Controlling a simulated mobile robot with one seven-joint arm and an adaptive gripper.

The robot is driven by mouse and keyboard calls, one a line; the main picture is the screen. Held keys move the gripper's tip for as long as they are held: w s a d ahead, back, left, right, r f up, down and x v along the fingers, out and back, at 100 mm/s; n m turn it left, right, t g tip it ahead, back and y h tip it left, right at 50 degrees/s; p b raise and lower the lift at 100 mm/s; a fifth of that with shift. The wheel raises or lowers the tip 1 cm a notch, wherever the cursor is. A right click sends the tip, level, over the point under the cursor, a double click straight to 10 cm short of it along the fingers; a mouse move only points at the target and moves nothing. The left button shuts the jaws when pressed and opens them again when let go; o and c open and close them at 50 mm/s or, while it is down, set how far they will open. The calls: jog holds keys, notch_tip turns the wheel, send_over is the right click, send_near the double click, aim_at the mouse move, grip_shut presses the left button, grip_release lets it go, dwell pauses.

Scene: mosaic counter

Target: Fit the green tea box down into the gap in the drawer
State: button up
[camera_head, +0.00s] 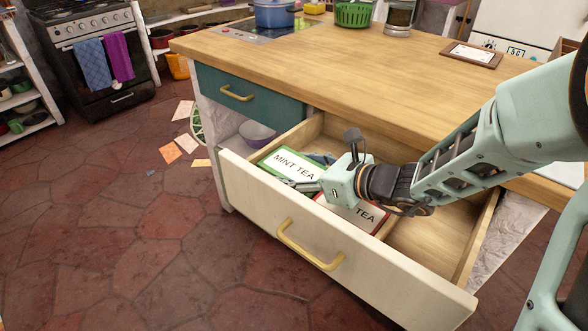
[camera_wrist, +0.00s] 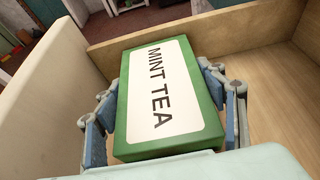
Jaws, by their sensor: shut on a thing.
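The green tea box (camera_head: 289,163), with a white "MINT TEA" label, is at the left end of the open drawer (camera_head: 262,205). In the wrist view the green tea box (camera_wrist: 160,100) lies between both fingers of my gripper (camera_wrist: 165,112), which are shut on its sides. In the head view my gripper (camera_head: 312,184) is partly hidden by the wrist. A red-edged tea box (camera_head: 362,215) is in the drawer to the right, partly covered by my arm. The green box's underside and the gap are hidden; I cannot tell whether it touches the drawer floor.
The countertop (camera_head: 350,65) overhangs behind.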

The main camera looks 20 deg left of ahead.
jog(key=shift+f+b, duration=0.45)
jog(key=shift+f, duration=0.05)
jog(key=o, duration=1.3)
jog(key=shift+d, duration=0.1)
jog(key=v, duration=1.2)
jog(key=shift+r, duration=0.1)
